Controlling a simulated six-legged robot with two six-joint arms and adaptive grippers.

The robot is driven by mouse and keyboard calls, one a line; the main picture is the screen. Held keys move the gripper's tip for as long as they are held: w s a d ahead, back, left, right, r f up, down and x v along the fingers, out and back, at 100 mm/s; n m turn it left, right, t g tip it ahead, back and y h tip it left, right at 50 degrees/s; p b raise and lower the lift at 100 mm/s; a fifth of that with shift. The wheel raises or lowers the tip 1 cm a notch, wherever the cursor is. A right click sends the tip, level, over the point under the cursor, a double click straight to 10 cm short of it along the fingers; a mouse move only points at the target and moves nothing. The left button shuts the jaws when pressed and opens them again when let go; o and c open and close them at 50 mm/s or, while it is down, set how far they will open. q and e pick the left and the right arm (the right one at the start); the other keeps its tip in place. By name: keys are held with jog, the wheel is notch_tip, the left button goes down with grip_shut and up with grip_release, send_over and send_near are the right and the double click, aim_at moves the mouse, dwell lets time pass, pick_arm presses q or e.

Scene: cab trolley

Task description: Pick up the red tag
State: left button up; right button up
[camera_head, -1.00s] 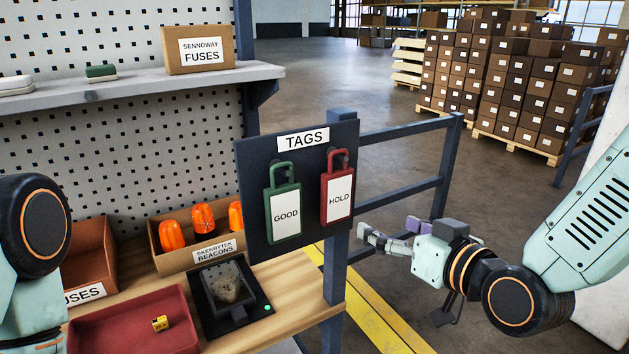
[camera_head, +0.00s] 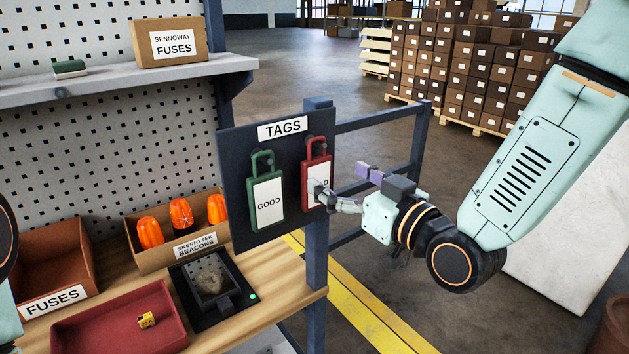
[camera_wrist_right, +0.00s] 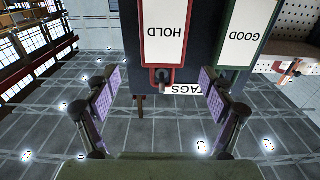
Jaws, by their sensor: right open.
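The red tag (camera_head: 316,153) hangs from a peg on the right half of the dark TAGS board (camera_head: 238,153). Its white HOLD label is partly covered by a finger of my right gripper (camera_head: 345,184). That gripper is open and empty, at the right of the tag. In the right wrist view the red tag (camera_wrist_right: 168,35) appears upside down, ahead of and between the spread fingers of the gripper (camera_wrist_right: 158,88). I cannot tell whether a finger touches it. The green GOOD tag (camera_head: 267,199) hangs beside it. My left gripper is out of view.
A dark post (camera_head: 316,240) and rail (camera_head: 385,117) stand beside the board. Below are a beacon box (camera_head: 195,245), a FUSES bin (camera_head: 53,299), a red tray (camera_head: 95,330) and a black fixture (camera_head: 190,305).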

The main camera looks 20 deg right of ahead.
aim_at(319, 167)
jog(key=shift+a+p+x, duration=0.15)
jog(key=shift+p+x, duration=0.15)
jog(key=shift+x, duration=1)
jog(key=shift+a+p+x, duration=0.1)
jog(key=shift+p+x, duration=0.2)
jog(key=shift+x, duration=0.95)
jog(key=shift+s+d, duration=0.15)
jog(key=shift+s, duration=0.15)
jog(key=shift+c, duration=1.1)
jog(key=shift+w+f, duration=0.1)
jog(key=shift+w, duration=0.05)
jog(key=c, duration=1)
jog(key=shift+c, duration=0.2)
